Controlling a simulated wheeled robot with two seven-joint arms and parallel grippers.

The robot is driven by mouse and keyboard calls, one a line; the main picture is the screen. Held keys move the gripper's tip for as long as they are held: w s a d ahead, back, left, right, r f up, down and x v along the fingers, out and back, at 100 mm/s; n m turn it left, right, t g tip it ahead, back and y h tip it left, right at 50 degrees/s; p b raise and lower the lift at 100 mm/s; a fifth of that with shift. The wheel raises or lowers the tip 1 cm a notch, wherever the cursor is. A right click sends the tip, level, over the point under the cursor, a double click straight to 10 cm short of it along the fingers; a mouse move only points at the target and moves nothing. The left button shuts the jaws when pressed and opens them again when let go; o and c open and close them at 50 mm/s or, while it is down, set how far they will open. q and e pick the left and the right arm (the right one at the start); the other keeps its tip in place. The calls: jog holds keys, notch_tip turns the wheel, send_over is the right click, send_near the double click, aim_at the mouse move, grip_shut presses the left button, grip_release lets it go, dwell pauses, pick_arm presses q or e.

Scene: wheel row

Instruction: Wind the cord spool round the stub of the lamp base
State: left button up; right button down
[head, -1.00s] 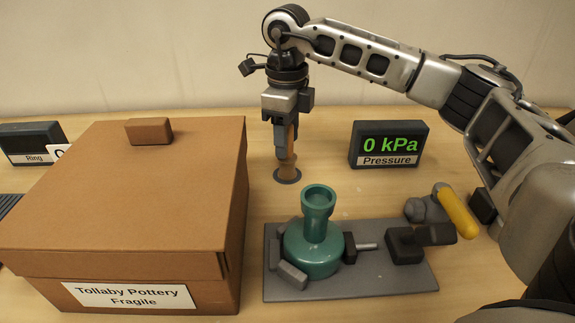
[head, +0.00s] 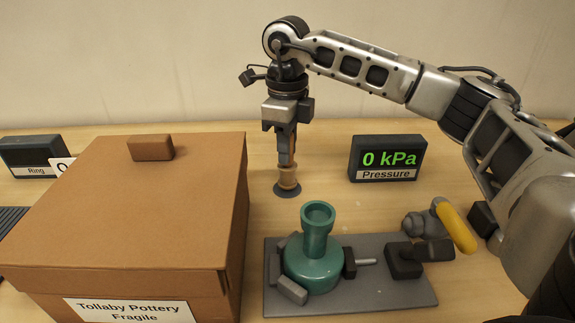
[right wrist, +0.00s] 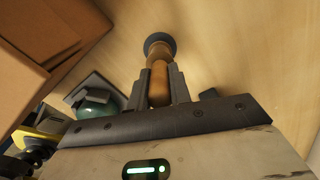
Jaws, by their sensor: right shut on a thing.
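The teal lamp base (head: 313,267) stands upright on a grey plate (head: 390,297), with dark grey blocks against its round body. Its stub (head: 317,228) rises to a flared, open top. My right gripper (head: 286,150) points down behind and left of the stub. It is shut on the brown handle of a spool-like piece, which I take for the cord spool (head: 288,176). This has a tan drum and a dark disc at its lower end. It is apart from the lamp base. In the right wrist view the handle (right wrist: 160,85) sits between both fingers. My left gripper is out of view.
A large brown box (head: 120,215) with a raised lid handle fills the left. A pressure display (head: 388,158) reading 0 kPa stands behind right. A yellow lever (head: 456,228) is right of the plate. A Ring sign (head: 33,157) stands far left.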

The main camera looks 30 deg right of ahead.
jog(key=shift+r+p, duration=2.05)
jog(key=shift+r, duration=0.75)
